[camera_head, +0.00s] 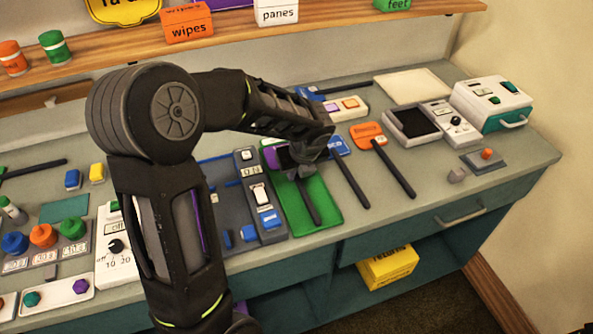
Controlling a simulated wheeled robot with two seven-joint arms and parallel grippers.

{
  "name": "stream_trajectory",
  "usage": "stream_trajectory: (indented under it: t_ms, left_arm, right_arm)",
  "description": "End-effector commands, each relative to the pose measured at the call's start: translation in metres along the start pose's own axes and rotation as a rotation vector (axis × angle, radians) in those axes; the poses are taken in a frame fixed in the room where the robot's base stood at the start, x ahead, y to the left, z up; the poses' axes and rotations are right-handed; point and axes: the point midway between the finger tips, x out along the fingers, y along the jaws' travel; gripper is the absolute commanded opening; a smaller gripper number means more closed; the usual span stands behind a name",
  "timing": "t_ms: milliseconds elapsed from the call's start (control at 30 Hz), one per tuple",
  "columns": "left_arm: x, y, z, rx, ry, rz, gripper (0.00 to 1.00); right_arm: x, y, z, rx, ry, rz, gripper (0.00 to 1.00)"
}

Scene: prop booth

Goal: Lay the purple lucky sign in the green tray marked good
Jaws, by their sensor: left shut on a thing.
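The purple sign (270,156) has a dark handle that slants over the green tray (326,217). My left gripper (302,171) comes down over the tray from above and is shut on the purple sign, hiding part of it. The sign is over the tray's area; I cannot tell whether it touches the tray floor. Any lettering on the sign and the tray's marking cannot be read here. My right gripper is not in view.
A blue sign (338,146) and an orange sign (368,131) with dark handles lie right of the tray. A grey switch panel (247,222) adjoins its left. A white-and-teal machine (493,103) stands at the counter's right end. A shelf (240,38) runs along the back.

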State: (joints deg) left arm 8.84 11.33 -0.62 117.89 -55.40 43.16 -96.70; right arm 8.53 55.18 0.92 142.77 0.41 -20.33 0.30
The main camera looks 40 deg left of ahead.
Motion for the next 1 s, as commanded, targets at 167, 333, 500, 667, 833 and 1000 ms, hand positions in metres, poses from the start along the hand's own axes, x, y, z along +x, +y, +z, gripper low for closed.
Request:
stream_trajectory:
  t_ms: [167,333,500,667,833,1000]
  left_arm:
    - [-0.0001,-0.0001,0.0001,0.000,0.000,0.000,0.00]
    - [0.0000,0.0000,0.0000,0.000,0.000,0.000,0.00]
    - [0.0010,0.0000,-0.0005,0.000,0.000,0.000,0.00]
    - [0.0013,0.0000,-0.0006,0.000,0.000,0.000,0.00]
    - [0.0014,0.0000,-0.0007,0.000,0.000,0.000,0.15]
    - [0.0014,0.0000,-0.0007,0.000,0.000,0.000,0.29]
  right_arm:
    - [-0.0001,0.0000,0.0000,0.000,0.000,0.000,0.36]
    - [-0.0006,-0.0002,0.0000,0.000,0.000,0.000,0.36]
    - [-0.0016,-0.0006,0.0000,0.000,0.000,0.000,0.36]
    - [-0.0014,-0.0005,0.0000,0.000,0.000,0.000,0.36]
    - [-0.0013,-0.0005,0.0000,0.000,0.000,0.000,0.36]
    - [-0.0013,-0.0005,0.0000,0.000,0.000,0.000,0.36]
